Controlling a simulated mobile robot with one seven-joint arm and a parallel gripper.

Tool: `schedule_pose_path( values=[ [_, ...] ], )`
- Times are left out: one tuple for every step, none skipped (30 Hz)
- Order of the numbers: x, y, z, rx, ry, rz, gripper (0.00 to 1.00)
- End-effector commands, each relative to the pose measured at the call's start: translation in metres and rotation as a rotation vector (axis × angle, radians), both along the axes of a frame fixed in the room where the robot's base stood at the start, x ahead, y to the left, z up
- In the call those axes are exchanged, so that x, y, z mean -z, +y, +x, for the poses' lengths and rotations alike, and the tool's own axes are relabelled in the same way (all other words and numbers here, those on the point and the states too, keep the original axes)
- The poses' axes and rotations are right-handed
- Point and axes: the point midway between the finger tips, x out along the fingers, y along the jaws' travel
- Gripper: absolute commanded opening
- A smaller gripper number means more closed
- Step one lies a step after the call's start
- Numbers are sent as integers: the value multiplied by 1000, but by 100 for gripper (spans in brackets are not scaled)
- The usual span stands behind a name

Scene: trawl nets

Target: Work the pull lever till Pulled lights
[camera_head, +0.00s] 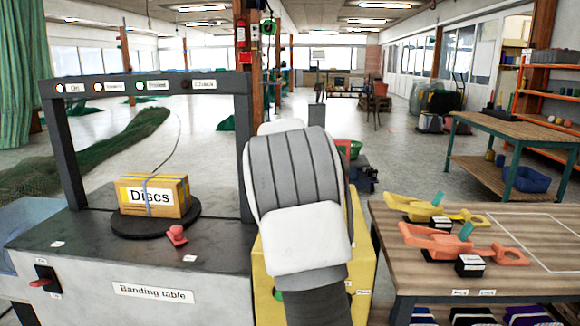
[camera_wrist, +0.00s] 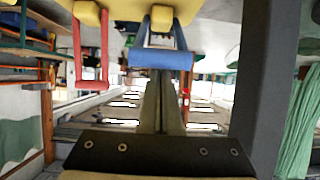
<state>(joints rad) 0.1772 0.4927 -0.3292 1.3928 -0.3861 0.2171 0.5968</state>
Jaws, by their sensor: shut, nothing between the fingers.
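My gripper (camera_wrist: 152,105) is shut and empty in the wrist view. Its fingertips are close to a blue U-shaped handle (camera_wrist: 160,60); I cannot tell whether they touch. Which handle is the pull lever is not readable. In the head view my arm hides the gripper and much of the yellow cabinet (camera_head: 363,240). A lamp bar (camera_head: 215,83) spans the banding table; the lamp (camera_head: 140,86) beside a blurred label, perhaps Pulled, shows green. The Check lamp (camera_head: 187,85) is dark.
The banding table (camera_head: 110,285) carries a Discs box (camera_head: 155,197) on a black turntable, a red knob (camera_head: 177,236) and a red-handled switch (camera_head: 42,283). At right, a wooden bench (camera_head: 400,235) holds yellow (camera_head: 432,208) and orange (camera_head: 462,245) tools. A dark post (camera_wrist: 265,80) stands close in the wrist view.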

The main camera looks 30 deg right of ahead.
Motion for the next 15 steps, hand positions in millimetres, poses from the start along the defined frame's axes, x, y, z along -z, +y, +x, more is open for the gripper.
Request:
schedule_pose_path(
  values=[
    [15,2,-2,4,26,12,0],
    [16,2,-2,5,27,13,0],
    [18,2,-2,5,28,14,0],
    [18,2,-2,5,28,14,0],
    [19,2,-2,3,29,14,0],
    [20,2,-1,3,29,14,0],
    [20,2,-1,3,30,15,0],
    [21,3,-1,3,30,15,0],
    [21,3,-1,3,31,15,0],
    [22,3,-1,3,31,16,0],
    [22,3,0,3,31,16,0],
    [22,3,0,3,31,16,0],
    [22,3,0,2,30,16,0],
    [22,3,0,2,30,16,0],
    [22,4,0,2,30,17,0]
  ],
)
